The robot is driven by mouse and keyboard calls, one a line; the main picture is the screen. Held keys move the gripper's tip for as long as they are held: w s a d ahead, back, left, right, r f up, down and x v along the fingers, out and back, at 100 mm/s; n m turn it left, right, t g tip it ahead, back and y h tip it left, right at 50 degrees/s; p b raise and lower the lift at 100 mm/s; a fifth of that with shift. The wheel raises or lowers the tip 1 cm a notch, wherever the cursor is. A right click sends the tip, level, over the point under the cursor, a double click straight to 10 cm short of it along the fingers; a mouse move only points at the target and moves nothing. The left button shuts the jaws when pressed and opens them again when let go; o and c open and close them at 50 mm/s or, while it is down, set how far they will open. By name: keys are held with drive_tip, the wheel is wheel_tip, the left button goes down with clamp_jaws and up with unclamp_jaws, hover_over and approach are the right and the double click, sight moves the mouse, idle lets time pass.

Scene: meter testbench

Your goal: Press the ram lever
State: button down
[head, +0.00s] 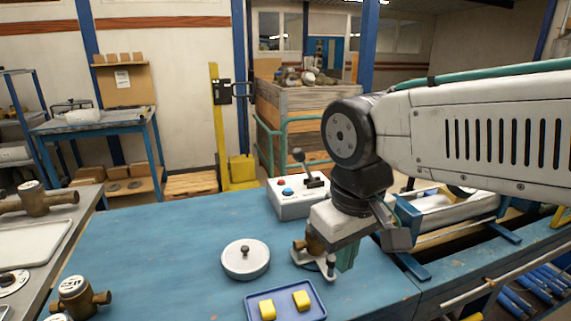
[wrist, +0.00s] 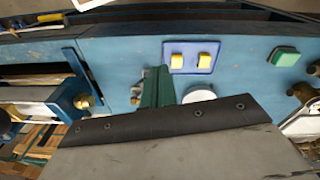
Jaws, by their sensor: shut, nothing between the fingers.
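The ram lever (head: 312,181) appears to be the black stick with a round knob on a white control box (head: 293,205) in the head view. It leans up and to the left. The box also carries a red button and a blue button. My gripper (head: 346,262) points down with green fingers, in front and to the right of the box, apart from the lever. Its shut fingers (wrist: 158,76) also show in the wrist view, empty. The lever is not visible in the wrist view, where my gripper's body covers the lower part.
A brass fitting on a clamp stand (head: 313,250) is close beside my fingers. A round white lid (head: 245,261) and a blue tray (head: 315,309) with two yellow blocks lie nearby. A bench fixture (head: 440,208) stands to the right. The blue tabletop left of the box is clear.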

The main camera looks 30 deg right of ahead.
drive_tip(key=w+d+g+h, duration=0.1)
drive_tip(key=w+d+h, duration=0.2)
drive_tip(key=w+h, duration=0.1)
drive_tip(key=w+d+g+h, duration=0.1)
drive_tip(key=w+d+h, duration=0.2)
drive_tip(key=w, duration=0.4)
drive_tip(key=w+d+n+g+h, duration=0.1)
drive_tip(key=w+d+h, duration=0.2)
drive_tip(key=w+h, duration=0.1)
drive_tip(key=shift+w+d+r+h, duration=0.1)
drive_tip(key=shift+w+d+h, duration=0.1)
drive_tip(key=shift+w, duration=0.2)
drive_tip(key=shift+w+d+r+h, duration=0.1)
drive_tip(key=shift+w+d, duration=0.05)
drive_tip(key=shift+w, duration=0.25)
drive_tip(key=w+a+f+n+t+h, duration=0.3)
drive_tip(key=w+a+t, duration=0.1)
drive_tip(key=w, duration=0.6)
drive_tip(key=w+a+f+n+t+h, duration=0.3)
drive_tip(key=w+t, duration=0.4)
drive_tip(key=w, duration=0.4)
drive_tip(key=a+f, duration=0.1)
drive_tip(key=a, duration=0.1)
drive_tip(key=shift+w+a, duration=0.15)
drive_tip(key=shift+a, duration=0.15)
drive_tip(key=shift+d, duration=0.1)
